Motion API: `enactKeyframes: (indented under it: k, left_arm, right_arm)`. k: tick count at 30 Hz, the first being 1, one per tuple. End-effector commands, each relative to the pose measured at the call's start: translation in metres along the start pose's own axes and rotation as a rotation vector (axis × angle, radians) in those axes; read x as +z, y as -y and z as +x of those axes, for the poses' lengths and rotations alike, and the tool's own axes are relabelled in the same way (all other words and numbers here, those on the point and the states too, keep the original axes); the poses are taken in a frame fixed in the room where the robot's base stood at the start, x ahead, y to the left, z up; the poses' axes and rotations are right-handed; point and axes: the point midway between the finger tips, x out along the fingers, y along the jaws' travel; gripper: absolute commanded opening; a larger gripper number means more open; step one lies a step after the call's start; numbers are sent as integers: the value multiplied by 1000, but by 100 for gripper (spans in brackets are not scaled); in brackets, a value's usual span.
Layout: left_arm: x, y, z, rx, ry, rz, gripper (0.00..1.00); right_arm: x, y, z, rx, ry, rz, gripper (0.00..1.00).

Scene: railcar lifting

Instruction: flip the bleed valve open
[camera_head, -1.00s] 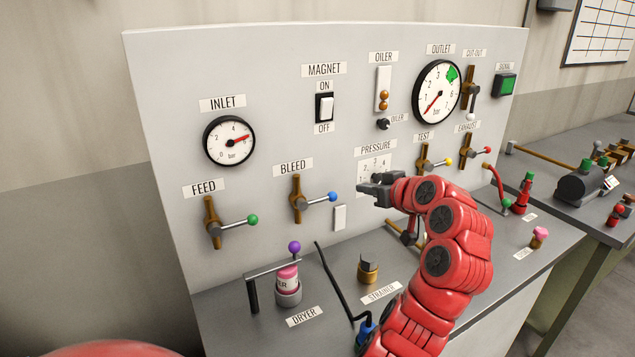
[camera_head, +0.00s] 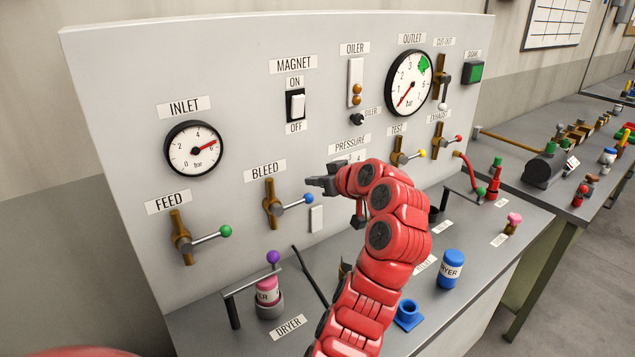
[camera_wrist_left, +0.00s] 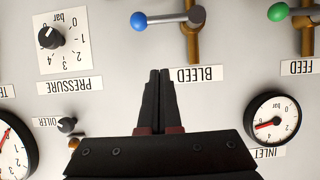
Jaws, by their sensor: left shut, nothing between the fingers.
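The BLEED valve is a brass body (camera_head: 271,204) on the grey panel, with a grey lever (camera_head: 291,206) sticking out to the right, roughly level, to a blue ball knob (camera_head: 308,199). My left gripper (camera_head: 316,184) appears just above and right of the blue knob in the head view, with its fingers together and empty. In the left wrist view, which is upside down, the shut fingers (camera_wrist_left: 160,75) point toward the BLEED label; the blue knob (camera_wrist_left: 138,21) and lever (camera_wrist_left: 168,18) lie beyond the tips, apart from them in the picture. My right gripper is not visible.
The FEED valve with green knob (camera_head: 225,231) is to the left, the TEST valve with yellow knob (camera_head: 421,154) to the right. My left arm partly covers the PRESSURE dial. Below, a purple-knobbed lever (camera_head: 273,257), a dryer canister (camera_head: 268,291) and a blue canister (camera_head: 451,268) stand on the bench.

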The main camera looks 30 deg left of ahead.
Motion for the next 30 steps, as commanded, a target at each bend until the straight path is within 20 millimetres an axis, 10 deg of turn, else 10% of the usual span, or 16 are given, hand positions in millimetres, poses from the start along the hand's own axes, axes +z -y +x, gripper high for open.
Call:
enactKeyframes:
  k: [9,30]
  left_arm:
    - [-3,1,68,-3,4,1,0]
    - [39,0,76,1,3,-1,0]
  right_arm:
    - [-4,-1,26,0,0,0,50]
    - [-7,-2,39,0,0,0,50]
